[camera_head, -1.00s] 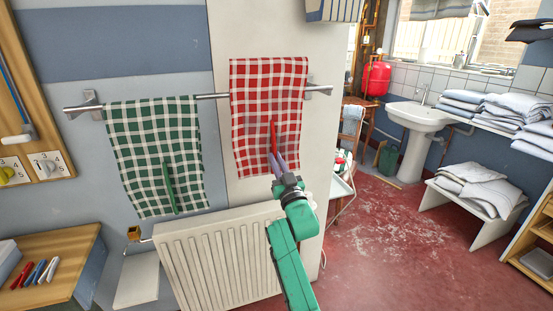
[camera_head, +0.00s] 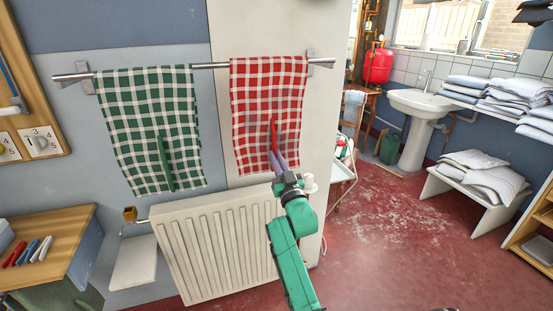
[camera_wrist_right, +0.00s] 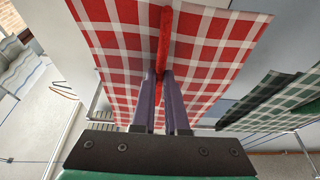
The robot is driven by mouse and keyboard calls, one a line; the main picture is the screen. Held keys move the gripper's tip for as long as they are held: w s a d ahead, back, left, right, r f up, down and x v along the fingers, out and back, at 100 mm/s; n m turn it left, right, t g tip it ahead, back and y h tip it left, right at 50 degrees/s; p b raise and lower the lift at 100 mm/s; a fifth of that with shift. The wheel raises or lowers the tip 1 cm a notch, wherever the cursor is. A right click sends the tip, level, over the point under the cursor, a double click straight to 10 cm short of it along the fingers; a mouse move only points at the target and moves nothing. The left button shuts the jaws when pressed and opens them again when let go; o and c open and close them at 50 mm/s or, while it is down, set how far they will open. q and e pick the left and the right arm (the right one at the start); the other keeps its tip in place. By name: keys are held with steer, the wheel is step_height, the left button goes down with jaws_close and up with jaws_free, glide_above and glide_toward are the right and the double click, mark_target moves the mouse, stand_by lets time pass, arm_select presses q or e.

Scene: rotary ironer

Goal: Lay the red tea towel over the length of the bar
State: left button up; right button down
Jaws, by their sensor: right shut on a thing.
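The red and white checked tea towel (camera_head: 252,120) hangs in front of the right part of the metal bar (camera_head: 211,66). Its top edge is slightly above the bar's level. Whether any of it lies behind the bar is hidden. My right gripper (camera_head: 276,161) is shut on a narrow red ridge on the towel's lower middle. In the right wrist view, the gripper's fingers (camera_wrist_right: 161,88) close on this red strip (camera_wrist_right: 163,40), with the checked cloth (camera_wrist_right: 120,50) spread behind. My left gripper is not in view.
A green checked towel (camera_head: 150,120) hangs at the bar's left part, close to the red one. The bar's end brackets are on the wall. A white radiator (camera_head: 215,250) stands below. The red floor to the right is mostly open.

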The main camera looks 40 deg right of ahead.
steer(key=shift+f, duration=0.4)
steer(key=c, duration=0.9)
jaws_free()
steer(key=shift+o, duration=0.2)
steer(key=b+v, duration=0.2)
steer(key=v, duration=1.2)
steer(key=shift+s, duration=0.3)
steer(key=shift+a+f, duration=0.1)
